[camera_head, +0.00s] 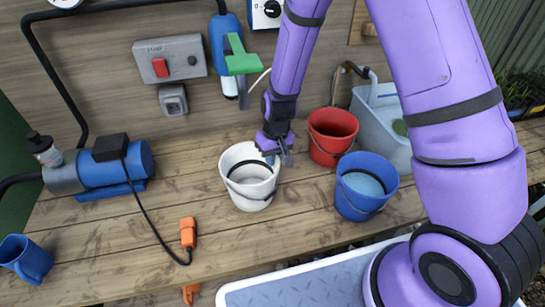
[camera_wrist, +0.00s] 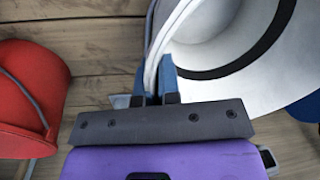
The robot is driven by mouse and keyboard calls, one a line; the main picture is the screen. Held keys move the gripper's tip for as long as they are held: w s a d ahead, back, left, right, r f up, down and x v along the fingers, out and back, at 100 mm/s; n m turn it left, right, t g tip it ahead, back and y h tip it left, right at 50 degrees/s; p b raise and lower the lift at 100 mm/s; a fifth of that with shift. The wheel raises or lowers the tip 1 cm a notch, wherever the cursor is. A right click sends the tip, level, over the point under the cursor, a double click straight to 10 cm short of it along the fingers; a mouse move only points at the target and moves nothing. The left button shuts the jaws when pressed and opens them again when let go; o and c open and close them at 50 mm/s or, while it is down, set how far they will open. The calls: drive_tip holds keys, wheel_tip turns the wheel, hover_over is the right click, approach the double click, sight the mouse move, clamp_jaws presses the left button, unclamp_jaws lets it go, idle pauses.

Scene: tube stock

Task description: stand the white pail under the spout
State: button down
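The white pail (camera_head: 236,193) is upright at the middle of the wooden bench, with a thin wire handle. My gripper (camera_head: 273,155) is at its right rear rim. In the wrist view, the blue fingers (camera_wrist: 154,88) sit close on both sides of the white pail's rim (camera_wrist: 158,45) and look shut on it. I cannot tell whether the pail's base touches the bench. A blue spout fitting (camera_head: 226,38) with a green lever (camera_head: 243,62) hangs on the wall, its outlet pointing down behind the pail.
A red pail (camera_head: 332,146) and a blue pail (camera_head: 362,204) stand close on the right, before a grey basin (camera_head: 385,118). A blue pump (camera_head: 118,166), an orange connector with black cable (camera_head: 188,234) and a blue mug (camera_head: 26,258) are left. Bench left of the pail is mostly clear.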

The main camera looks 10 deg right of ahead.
drive_tip(key=shift+f, duration=0.25)
idle(0.5)
drive_tip(key=c, duration=1.3)
unclamp_jaws()
drive_tip(key=shift+o, duration=0.2)
wheel_tip(320, 180, up, 11)
drive_tip(key=d, duration=0.1)
drive_tip(key=shift+f, duration=0.15)
drive_tip(key=shift+w+d, duration=0.1)
